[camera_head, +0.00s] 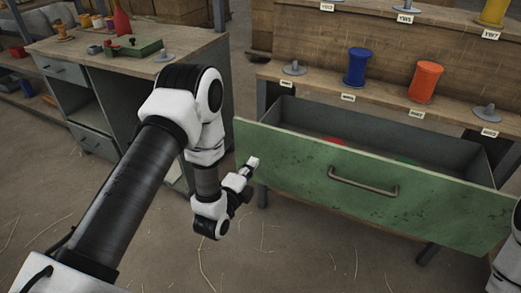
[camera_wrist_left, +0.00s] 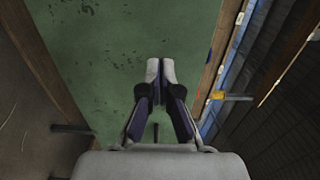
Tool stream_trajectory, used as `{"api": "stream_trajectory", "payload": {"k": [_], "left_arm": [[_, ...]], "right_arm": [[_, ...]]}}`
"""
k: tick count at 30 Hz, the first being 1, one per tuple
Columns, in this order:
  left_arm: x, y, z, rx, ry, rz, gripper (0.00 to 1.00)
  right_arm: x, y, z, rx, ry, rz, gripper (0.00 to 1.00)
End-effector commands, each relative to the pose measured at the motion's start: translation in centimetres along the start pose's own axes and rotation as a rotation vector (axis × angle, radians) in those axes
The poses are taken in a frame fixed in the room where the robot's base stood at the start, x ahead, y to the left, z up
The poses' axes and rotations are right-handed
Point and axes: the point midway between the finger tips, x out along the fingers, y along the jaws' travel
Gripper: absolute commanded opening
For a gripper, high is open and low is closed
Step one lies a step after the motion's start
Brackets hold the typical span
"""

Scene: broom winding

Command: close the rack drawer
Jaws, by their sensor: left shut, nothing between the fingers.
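The rack drawer (camera_head: 300,162) is pulled out of the rack, with a worn green front panel and dark grey inner walls. A metal bar handle (camera_head: 363,182) sits at the middle of the panel. A red thing and a green thing show partly inside the drawer; the front hides the rest. My left gripper (camera_head: 251,163) is at the left end of the panel, shut and empty, well left of the handle. In the left wrist view its fingertips (camera_wrist_left: 160,71) are together in front of the green panel (camera_wrist_left: 120,50). I cannot tell whether they touch it.
The rack shelf (camera_head: 330,88) above the drawer holds a blue spool (camera_head: 357,67), an orange spool (camera_head: 425,81) and grey spindles. A workbench (camera_head: 110,62) with small drawers stands at left. Part of my right arm shows at the right edge. Straw litters the open floor.

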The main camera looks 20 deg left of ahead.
Motion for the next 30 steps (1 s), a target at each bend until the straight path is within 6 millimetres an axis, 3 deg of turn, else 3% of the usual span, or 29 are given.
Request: {"api": "stream_trajectory", "payload": {"k": [3,9,25,30], "left_arm": [[2.6,0.1,0.0,0.002,0.0,-0.003,0.0],[5.5,0.1,0.0,0.0,0.0,-0.001,0.0],[6.3,0.1,0.0,0.001,0.0,0.0,0.0],[7.5,0.1,0.0,0.001,0.0,-0.002,0.0]], "right_arm": [[0.3,0.0,0.0,0.0,0.001,0.0,0.4],[0.6,0.0,0.0,0.0,0.001,0.0,0.4],[0.7,0.0,-0.1,0.0,0.001,0.0,0.4],[1.0,0.0,-0.1,0.0,0.001,0.0,0.4]]}}
